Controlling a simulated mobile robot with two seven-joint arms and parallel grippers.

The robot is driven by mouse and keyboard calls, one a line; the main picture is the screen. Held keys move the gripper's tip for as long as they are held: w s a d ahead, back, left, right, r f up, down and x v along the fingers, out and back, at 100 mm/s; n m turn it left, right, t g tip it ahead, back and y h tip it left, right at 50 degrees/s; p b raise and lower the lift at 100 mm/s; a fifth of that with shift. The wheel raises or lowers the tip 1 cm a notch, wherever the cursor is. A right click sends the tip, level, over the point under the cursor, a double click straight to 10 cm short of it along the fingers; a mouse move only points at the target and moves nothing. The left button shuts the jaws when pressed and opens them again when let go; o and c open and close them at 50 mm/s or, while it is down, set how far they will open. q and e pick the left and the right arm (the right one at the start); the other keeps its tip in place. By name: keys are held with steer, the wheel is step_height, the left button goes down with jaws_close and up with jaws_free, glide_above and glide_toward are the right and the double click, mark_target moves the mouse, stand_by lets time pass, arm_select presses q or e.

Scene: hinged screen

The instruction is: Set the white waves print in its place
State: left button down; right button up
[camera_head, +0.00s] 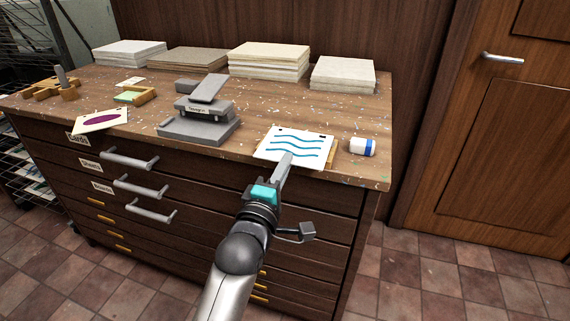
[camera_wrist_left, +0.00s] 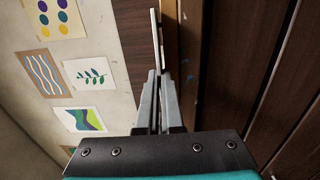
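The white waves print (camera_head: 297,143), a white sheet with blue wavy lines and small dark marks near its far edge, is at the front right of the cabinet top. A light wooden piece (camera_head: 331,158) shows partly from under its right side; the print covers the rest. My left gripper (camera_head: 284,161) reaches the print's front edge. In the left wrist view the two fingers (camera_wrist_left: 159,100) are close together around a thin pale plate seen edge-on, which looks like the print (camera_wrist_left: 155,38). I cannot tell whether the print rests fully on the wood. My right gripper is not in view.
A white and blue block (camera_head: 362,147) stands just right of the print. A grey stepped press (camera_head: 200,125) is to the left, with a purple-oval card (camera_head: 101,121) beyond. Paper stacks (camera_head: 269,60) line the back. Drawer handles (camera_head: 141,187) stick out in front.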

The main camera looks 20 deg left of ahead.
arm_select(q)
steer(key=shift+f, duration=0.4)
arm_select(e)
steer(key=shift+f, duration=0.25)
arm_select(q)
steer(key=c, duration=1)
jaws_free()
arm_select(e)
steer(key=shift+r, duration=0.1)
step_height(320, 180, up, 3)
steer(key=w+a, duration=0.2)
arm_select(q)
steer(key=s+p, duration=0.3)
steer(key=s, duration=1.2)
steer(key=shift+a+f, duration=0.25)
steer(key=shift+f, duration=0.2)
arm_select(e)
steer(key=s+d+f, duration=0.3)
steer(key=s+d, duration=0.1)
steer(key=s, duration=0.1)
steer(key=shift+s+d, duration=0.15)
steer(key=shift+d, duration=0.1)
arm_select(q)
steer(key=shift+s, duration=0.1)
